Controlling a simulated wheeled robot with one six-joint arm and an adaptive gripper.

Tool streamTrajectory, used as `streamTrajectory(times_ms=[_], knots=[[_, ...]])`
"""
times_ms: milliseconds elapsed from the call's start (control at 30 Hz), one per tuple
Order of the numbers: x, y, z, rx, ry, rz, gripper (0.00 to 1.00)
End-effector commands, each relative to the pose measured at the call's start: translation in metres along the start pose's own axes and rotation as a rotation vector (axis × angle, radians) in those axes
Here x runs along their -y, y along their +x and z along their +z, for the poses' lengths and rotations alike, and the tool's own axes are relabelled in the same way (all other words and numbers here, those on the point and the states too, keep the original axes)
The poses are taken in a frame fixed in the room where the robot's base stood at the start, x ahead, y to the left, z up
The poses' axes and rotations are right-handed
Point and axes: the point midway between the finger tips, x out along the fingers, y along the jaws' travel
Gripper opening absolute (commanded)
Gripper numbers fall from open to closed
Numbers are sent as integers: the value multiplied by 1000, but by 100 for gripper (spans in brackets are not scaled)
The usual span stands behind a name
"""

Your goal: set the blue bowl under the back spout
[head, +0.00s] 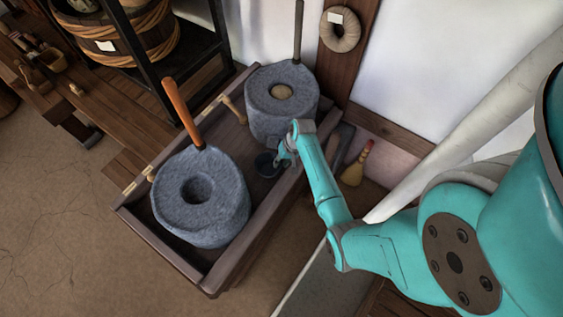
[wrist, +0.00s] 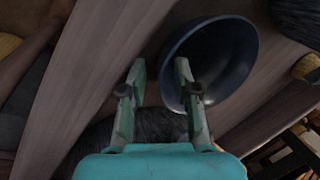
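The blue bowl (head: 266,167) is small and dark. It sits in the wooden trough between two grey stone querns. In the wrist view the bowl (wrist: 225,62) fills the upper right. My gripper (head: 284,157) is low over the trough at the bowl's right side. In the wrist view my gripper (wrist: 160,72) has its fingers clearly apart, the right one overlapping the bowl and the bowl's left edge between them. I cannot tell whether a finger touches it. The back quern (head: 282,102) stands beyond the bowl. I cannot make out its spout.
The front quern (head: 200,197) has an upright orange handle (head: 183,112). The trough's rim (head: 258,235) is raised around both querns. A dark shelf with a wooden tub (head: 118,28) stands at the back left. A small brush (head: 357,165) is right of the trough.

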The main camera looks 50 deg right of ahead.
Motion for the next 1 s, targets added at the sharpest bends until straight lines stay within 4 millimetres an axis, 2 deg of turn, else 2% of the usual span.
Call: streamTrajectory(times_ms=[233,367,800,1000], knots=[[1,-2,0,-1,0,0,31],[1,-14,-1,-2,0,0,31],[1,-97,0,-3,1,0,31],[0,-118,0,-2,1,0,31]])
